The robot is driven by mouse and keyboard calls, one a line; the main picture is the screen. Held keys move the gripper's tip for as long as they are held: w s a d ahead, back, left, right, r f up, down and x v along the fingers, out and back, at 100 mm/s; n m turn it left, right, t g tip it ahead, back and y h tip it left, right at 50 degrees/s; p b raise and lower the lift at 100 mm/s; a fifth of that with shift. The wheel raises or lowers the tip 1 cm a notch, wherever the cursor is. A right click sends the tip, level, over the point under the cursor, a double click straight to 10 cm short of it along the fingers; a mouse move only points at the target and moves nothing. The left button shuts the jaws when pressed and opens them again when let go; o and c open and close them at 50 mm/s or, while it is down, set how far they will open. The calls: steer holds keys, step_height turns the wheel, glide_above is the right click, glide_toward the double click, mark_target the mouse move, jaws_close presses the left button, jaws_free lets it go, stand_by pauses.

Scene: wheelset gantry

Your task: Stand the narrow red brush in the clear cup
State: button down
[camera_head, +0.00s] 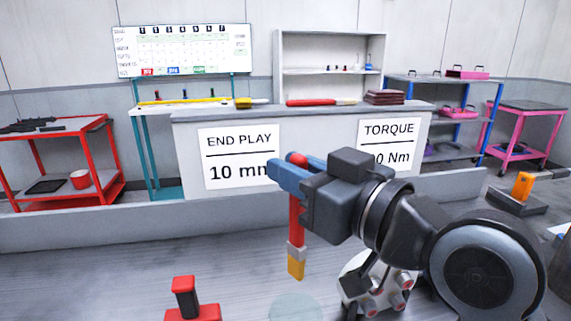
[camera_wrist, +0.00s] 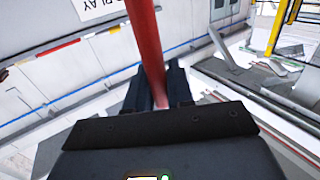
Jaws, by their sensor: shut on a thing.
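My gripper (camera_head: 285,172) is shut on the narrow red brush (camera_head: 296,220). The brush hangs nearly upright, with its grey ferrule and yellow-tan bristles pointing down and its red top end just above the jaws. In the wrist view the red handle (camera_wrist: 145,35) runs between the dark fingers (camera_wrist: 158,90). A faint, pale, see-through round shape (camera_head: 295,308) shows at the bottom edge of the head view, below the brush. It may be the clear cup, but most of it is cut off. The bristles are apart from it in the picture.
A red block with a black grip (camera_head: 187,297) stands at the lower left. A white piece with red-ended studs (camera_head: 375,290) is partly behind my arm.

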steer(key=shift+f, duration=0.1)
steer(key=b, duration=0.6)
glide_above(303, 265)
steer(key=x, duration=0.2)
steer(key=shift+s+f, duration=0.15)
steer(key=shift+f, duration=3.55)
steer(key=shift+f+b, duration=0.35)
steer(key=shift+b, duration=0.05)
steer(key=shift+f+b, duration=2.35)
steer(key=shift+f, duration=0.5)
steer(key=c, duration=0.9)
jaws_free()
steer(key=shift+d, duration=0.1)
steer(key=b+v, duration=0.1)
steer(key=v, duration=0.6)
steer(key=shift+s+d, duration=0.25)
